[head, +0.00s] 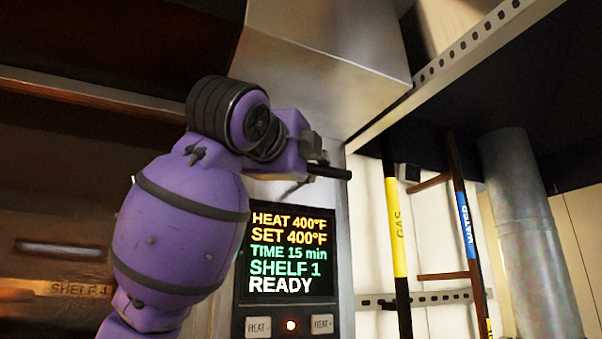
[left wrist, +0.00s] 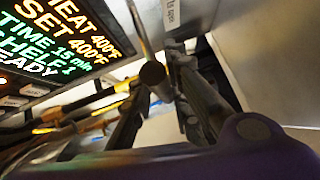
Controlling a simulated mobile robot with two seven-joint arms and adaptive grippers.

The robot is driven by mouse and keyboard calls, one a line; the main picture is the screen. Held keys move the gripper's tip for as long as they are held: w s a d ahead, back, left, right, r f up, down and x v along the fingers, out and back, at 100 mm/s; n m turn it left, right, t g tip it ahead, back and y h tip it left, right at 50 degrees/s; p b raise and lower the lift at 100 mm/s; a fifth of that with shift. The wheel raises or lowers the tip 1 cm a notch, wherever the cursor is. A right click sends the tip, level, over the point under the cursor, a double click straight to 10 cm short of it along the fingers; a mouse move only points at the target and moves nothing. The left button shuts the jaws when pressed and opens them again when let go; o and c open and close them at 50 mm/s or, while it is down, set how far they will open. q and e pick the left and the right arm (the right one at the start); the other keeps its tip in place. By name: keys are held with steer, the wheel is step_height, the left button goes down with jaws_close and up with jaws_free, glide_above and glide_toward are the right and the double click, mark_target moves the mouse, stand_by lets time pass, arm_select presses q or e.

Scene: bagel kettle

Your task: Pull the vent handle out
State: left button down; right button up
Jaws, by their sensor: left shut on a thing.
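The vent handle (head: 330,172) is a thin rod with a dark cylindrical grip, just above the oven's display panel. In the left wrist view the dark end of the handle (left wrist: 154,76) points toward the camera, between the fingers, with a bare metal rod running up behind it. My left gripper (head: 312,160) comes in on a purple arm from the lower left and is shut on the handle. Its two dark fingers (left wrist: 170,95) flank the grip in the wrist view. The arm hides part of the rod and the oven front. My right gripper is not in view.
The display panel (head: 289,255) reads READY, with heat buttons below. A large steel hood (head: 325,65) hangs directly above the gripper. To the right are a yellow gas pipe (head: 395,228), a brown pipe with a blue WATER label (head: 466,222) and a round metal duct (head: 528,230).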

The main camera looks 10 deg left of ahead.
arm_select(q)
steer(key=c, duration=1.8)
jaws_free()
steer(key=shift+s+d+f, duration=0.1)
steer(key=shift+d+f, duration=0.05)
steer(key=shift+o, duration=0.8)
steer(key=shift+s, duration=0.15)
steer(key=v, duration=1.2)
